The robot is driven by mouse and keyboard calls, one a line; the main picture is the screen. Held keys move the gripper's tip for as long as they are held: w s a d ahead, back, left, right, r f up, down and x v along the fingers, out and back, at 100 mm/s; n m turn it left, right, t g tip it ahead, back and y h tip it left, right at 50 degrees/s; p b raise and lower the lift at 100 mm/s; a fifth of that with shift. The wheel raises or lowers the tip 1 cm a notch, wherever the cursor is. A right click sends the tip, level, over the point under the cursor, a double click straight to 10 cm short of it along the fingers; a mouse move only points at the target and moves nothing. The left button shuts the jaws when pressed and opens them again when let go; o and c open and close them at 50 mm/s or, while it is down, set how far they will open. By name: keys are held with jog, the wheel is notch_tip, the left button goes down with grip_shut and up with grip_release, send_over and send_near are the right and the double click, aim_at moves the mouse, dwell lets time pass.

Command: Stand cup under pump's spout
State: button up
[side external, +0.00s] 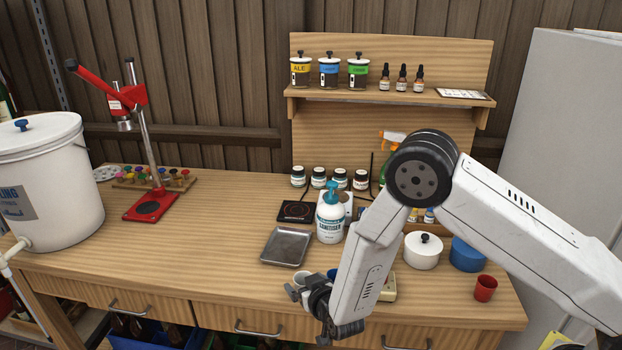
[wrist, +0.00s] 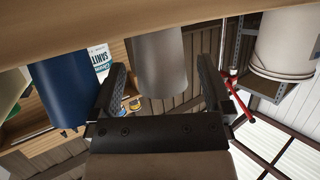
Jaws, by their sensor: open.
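A grey cup (wrist: 160,50) stands between the fingers of my open gripper (wrist: 162,68) in the wrist view, which is turned upside down. I see a gap at each side of it. In the side view the cup (side external: 303,278) shows partly behind my gripper (side external: 304,294) near the table's front edge. A blue cup (wrist: 58,90) stands beside it, mostly hidden by my arm in the side view. The white sanitiser pump bottle (side external: 330,222) with a teal pump head stands upright farther back, right of a metal tray (side external: 285,246).
A red cup (side external: 485,288), a white lidded pot (side external: 423,250) and a blue round container (side external: 467,254) stand at the right. A red bottle capper (side external: 150,207) and a white bucket (side external: 50,180) stand at the left. The table's front left is clear.

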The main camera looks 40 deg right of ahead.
jog(key=v, duration=0.6)
jog(key=shift+s, duration=0.4)
jog(key=shift+a+r, duration=0.15)
jog(key=shift+r, duration=0.1)
notch_tip(320, 180, up, 9)
jog(key=w+a+f+n+g+y, duration=0.45)
jog(key=w+n+g, duration=0.2)
jog(key=n, duration=0.35)
jog(key=d+r+n+g, duration=0.4)
jog(key=d+n+g, duration=0.3)
jog(key=n, duration=0.3)
jog(key=shift+h, duration=0.25)
jog(key=f, duration=0.4)
jog(key=shift+w+a+f, duration=0.25)
jog(key=shift+w+f, duration=0.1)
jog(key=shift+w, duration=0.05)
jog(key=shift+f, duration=0.1)
